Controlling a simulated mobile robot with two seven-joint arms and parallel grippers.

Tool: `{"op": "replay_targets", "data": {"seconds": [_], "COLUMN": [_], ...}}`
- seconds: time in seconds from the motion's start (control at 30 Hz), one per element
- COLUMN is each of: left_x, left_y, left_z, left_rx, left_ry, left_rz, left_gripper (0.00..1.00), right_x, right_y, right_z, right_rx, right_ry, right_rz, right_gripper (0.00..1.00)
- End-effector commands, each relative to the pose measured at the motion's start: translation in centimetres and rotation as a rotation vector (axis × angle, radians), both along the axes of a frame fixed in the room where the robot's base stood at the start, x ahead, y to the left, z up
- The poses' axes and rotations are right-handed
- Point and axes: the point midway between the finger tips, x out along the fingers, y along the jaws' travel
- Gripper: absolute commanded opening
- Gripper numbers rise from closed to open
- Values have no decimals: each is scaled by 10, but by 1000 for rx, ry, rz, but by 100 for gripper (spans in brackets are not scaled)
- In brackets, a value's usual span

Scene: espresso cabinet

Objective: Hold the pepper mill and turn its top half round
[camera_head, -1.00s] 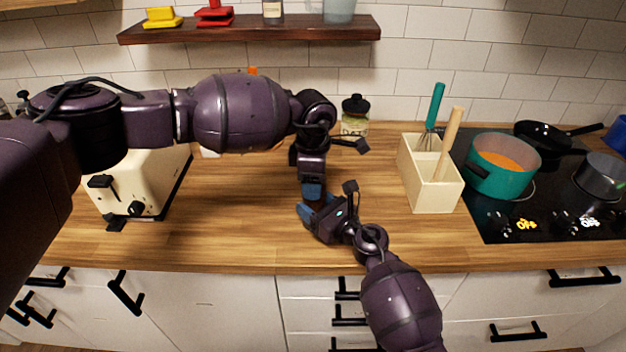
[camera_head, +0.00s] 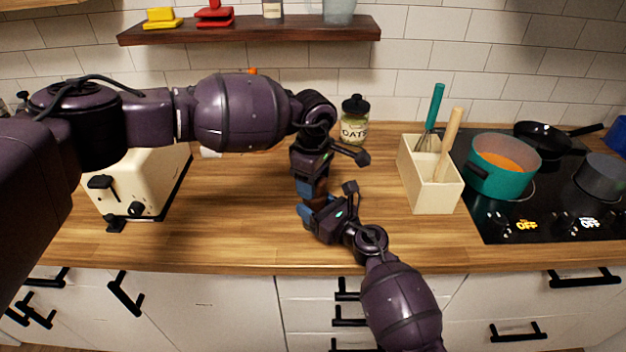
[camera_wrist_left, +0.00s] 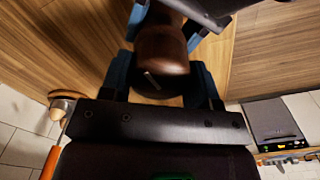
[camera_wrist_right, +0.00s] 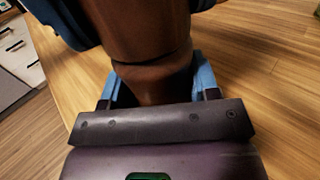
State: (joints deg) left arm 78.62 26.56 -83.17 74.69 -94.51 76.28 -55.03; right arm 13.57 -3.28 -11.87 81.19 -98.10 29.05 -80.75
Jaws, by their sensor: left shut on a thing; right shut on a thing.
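The pepper mill (camera_head: 321,188) is dark brown wood and stands over the counter, largely hidden by my grippers in the head view. My left gripper (camera_head: 305,189) reaches down from above and is shut on its upper part. The mill (camera_wrist_left: 163,50) lies between the blue fingers in the left wrist view. My right gripper (camera_head: 307,214) is shut on its lower part, coming from the front right. In the right wrist view, the brown body of the mill (camera_wrist_right: 140,30) rises between the blue fingers. The mill's foot is hidden.
A cream utensil box (camera_head: 437,194) with a whisk and a wooden tool stands to the right, beside the hob with a teal pot (camera_head: 497,178). An oats jar (camera_head: 354,125) is behind. A cream toaster (camera_head: 140,180) is at left. The counter between toaster and grippers is clear.

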Motion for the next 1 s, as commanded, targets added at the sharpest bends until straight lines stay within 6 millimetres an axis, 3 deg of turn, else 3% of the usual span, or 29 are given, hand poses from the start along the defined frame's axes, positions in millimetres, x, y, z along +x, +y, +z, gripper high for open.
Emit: {"op": "replay_targets", "data": {"seconds": [0.2,0.23,0.4,0.77,1.0], "left_x": [1,1,1,1,1], "left_y": [1,1,1,0,0], "left_z": [1,1,1,5,40], "left_rx": [1,1,0,0,0], "left_ry": [-2,-2,-1,-2,-4], "left_rz": [2,2,2,1,0], "left_gripper": [32,57,82,82,82], "right_x": [0,0,0,0,0], "right_y": [-2,-2,-2,-1,0], "right_z": [-1,-1,-1,-1,-1], "right_rx": [-1,-1,-1,-1,-1], "right_ry": [2,2,1,1,1], "right_rz": [-4,-4,-3,-1,0], "right_gripper": [11,11,11,11,11]}}
